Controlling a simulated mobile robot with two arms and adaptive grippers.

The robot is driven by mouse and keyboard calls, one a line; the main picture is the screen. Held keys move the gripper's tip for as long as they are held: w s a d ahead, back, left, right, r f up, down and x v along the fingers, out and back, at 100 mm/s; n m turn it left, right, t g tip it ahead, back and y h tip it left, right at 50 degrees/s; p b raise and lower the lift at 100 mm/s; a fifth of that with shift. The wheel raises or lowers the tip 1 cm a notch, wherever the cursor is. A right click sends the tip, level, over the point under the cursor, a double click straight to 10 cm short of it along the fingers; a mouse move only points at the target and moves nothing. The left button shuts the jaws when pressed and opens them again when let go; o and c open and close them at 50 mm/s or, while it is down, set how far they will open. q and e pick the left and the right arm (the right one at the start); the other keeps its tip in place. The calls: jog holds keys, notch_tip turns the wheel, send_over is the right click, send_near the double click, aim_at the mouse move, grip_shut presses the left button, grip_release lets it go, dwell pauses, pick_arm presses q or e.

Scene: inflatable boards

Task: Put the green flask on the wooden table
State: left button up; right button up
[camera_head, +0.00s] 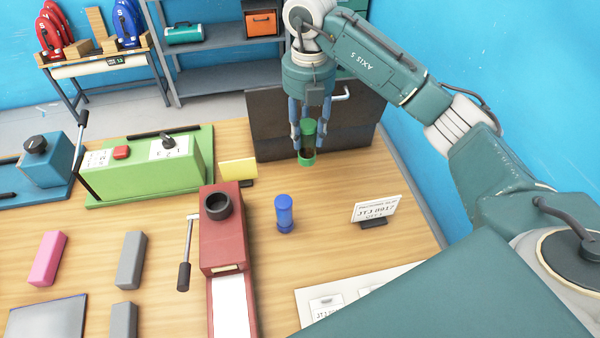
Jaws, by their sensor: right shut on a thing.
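The green flask (308,128) is upright between the fingers of my right gripper (308,130), with a dark middle and green ends. My right gripper points down and is shut on it, in front of a dark case at the back of the table. The wooden table (335,243) fills the lower middle of the view. I cannot tell whether the flask's base touches the table top or is just above it. My left gripper is not in view.
A blue flask (284,213) stands in front, beside a red machine (221,240) with a crank. A placard (375,209) stands to the right. Green (150,165) and blue (42,165) machines and several blocks are left. Bare wood lies around the blue flask.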

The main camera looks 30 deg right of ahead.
aim_at(307, 161)
notch_tip(307, 161, down, 9)
jog(key=shift+f+p, duration=0.1)
jog(key=shift+p, duration=0.7)
jog(key=shift+f, duration=0.3)
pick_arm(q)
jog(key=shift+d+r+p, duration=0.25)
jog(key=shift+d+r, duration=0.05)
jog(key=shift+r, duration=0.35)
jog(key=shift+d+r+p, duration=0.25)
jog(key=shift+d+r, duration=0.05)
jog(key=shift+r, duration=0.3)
pick_arm(e)
notch_tip(307, 161, down, 4)
jog(key=shift+f, duration=0.2)
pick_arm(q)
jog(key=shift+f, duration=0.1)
pick_arm(e)
jog(key=shift+f, duration=0.1)
jog(key=o, duration=1.2)
jog(key=shift+o, duration=0.2)
